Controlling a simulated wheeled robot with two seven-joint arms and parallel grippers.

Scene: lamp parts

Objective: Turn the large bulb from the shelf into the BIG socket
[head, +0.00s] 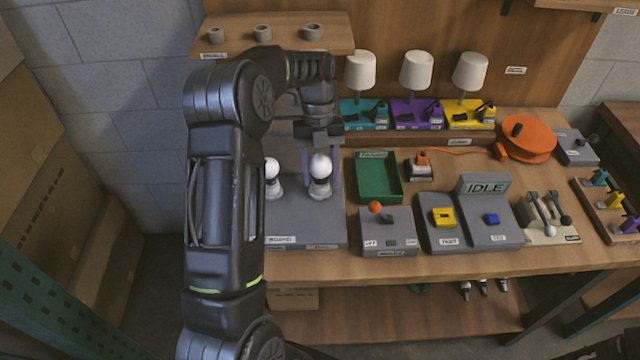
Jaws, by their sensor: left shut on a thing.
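A large white bulb (320,166) stands upright over a pale socket (320,189) on the grey panel (308,230). I cannot tell how deep its base sits in the socket. My left gripper (321,143) reaches down from above and behind and is shut on this bulb at its top. A second white bulb (273,168) is to the left over another pale socket (274,190), partly hidden by my left arm. The panel's label is too small to read surely. My right gripper is not in view.
The upper shelf (280,42) holds three grey rings. Three white-shaded lamps (416,70) stand at the back. A green tray (378,180), a lever box (388,240) and the IDLE console (470,228) lie right of the panel. An orange reel (528,140) is farther right.

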